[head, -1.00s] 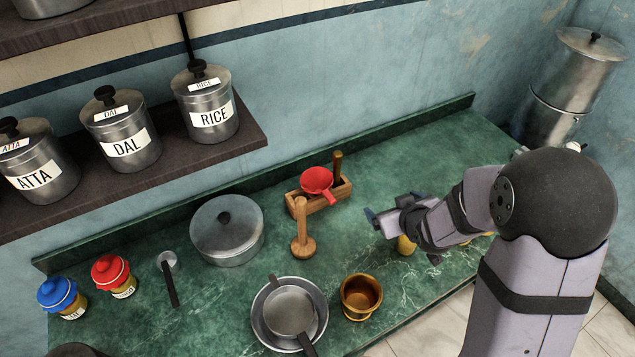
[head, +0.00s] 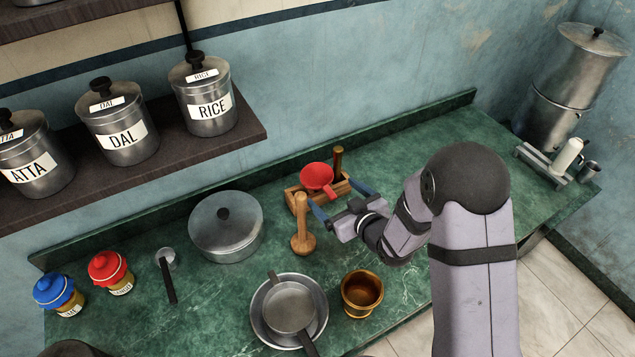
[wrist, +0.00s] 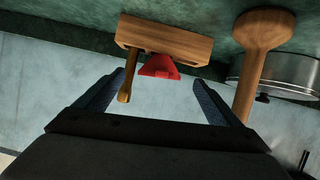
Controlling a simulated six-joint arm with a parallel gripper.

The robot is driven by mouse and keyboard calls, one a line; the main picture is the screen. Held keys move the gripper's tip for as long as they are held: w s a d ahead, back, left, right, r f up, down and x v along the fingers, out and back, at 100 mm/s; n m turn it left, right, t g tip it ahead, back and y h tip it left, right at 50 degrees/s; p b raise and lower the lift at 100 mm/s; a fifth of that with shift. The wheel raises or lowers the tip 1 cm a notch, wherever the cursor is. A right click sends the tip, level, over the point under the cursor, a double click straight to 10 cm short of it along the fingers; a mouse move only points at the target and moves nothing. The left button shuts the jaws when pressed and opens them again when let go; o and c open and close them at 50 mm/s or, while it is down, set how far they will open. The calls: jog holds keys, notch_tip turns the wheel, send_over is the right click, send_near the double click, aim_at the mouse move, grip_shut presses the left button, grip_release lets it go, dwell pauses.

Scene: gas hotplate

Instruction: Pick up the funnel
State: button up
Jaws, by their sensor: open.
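The red funnel (head: 317,177) sits in a wooden holder (head: 298,205) near the back of the green counter. In the wrist view the funnel (wrist: 159,67) shows between my fingers, beyond their tips and apart from them, with the wooden holder (wrist: 170,39) beside it. My gripper (head: 341,198) is open and empty, just in front of the holder, one finger near each side of it. It also shows in the wrist view (wrist: 162,80). The funnel's lower part is hidden by the holder.
A wooden masher (head: 301,232) stands upright close to my left finger. A wooden-handled tool (head: 338,160) rises from the holder behind the funnel. A lidded pot (head: 226,232), a steel pan (head: 291,306) and a brass pot (head: 361,294) stand nearby. The counter's right side is mostly clear.

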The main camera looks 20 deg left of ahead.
aim_at(328, 189)
jog(key=shift+b+x, duration=0.65)
jog(key=shift+x, duration=1.95)
jog(key=shift+c, duration=0.6)
jog(key=shift+r, duration=0.1)
jog(key=c, duration=1.3)
